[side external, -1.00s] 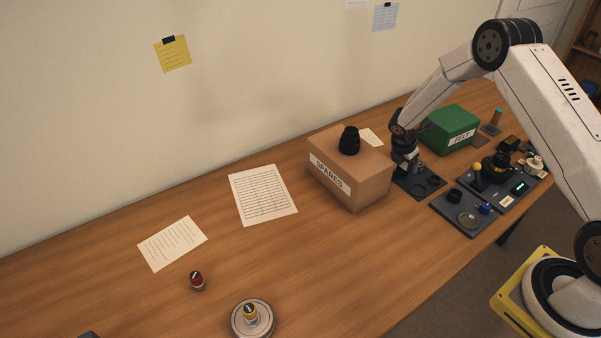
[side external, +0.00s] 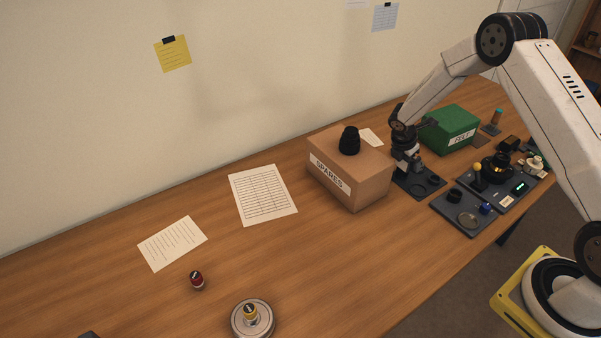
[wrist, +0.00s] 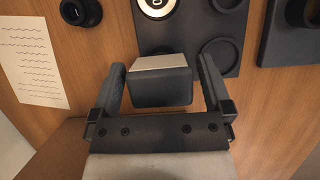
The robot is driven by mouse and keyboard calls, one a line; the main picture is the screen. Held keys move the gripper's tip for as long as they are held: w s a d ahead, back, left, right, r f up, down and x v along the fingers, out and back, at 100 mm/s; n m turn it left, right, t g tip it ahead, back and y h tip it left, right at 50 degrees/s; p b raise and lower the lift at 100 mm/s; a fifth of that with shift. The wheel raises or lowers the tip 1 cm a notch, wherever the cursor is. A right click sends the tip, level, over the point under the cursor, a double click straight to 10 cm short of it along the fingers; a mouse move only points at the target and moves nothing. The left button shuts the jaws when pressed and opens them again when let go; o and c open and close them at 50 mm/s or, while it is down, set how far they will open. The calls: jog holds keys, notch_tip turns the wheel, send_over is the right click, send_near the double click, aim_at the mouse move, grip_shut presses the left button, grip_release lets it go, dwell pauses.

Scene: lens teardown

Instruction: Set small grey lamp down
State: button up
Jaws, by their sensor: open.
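My gripper (wrist: 161,72) is open in the wrist view, with a finger on each side of a dark grey block with a paler top face (wrist: 160,84). This block appears to be the small grey lamp. Gaps show between it and both fingers. Its lower part is hidden, so I cannot tell exactly what it rests on. In the side view my gripper (side external: 406,166) is low over the dark tray with round recesses (side external: 432,190), just right of the cardboard box. The lamp cannot be made out clearly there. The tray also shows in the wrist view (wrist: 181,38).
The SPARES box (side external: 365,178) stands close left of my gripper, with a black lens part (side external: 349,141) on top. A green FELT box (side external: 452,125) is behind right. Another dark tray (side external: 475,226) with small parts lies at front right. The table's left half is mostly clear.

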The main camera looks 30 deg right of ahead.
jog(key=v, duration=1.1)
jog(key=shift+r, duration=0.15)
dwell(0.3)
jog(key=s+a+r+m+t+y, duration=0.1)
jog(key=s+a+r+m+y, duration=0.1)
jog(key=s+a+m, duration=0.6)
jog(key=s+a+r+m+t+y, duration=0.1)
jog(key=s+a+r+m, duration=0.3)
jog(key=s+a+m, duration=0.4)
jog(key=s+m+y, duration=0.1)
jog(key=s+m, duration=0.1)
jog(key=s, duration=0.1)
jog(key=shift+s+t+y, duration=0.2)
jog(key=shift+t+y, duration=0.1)
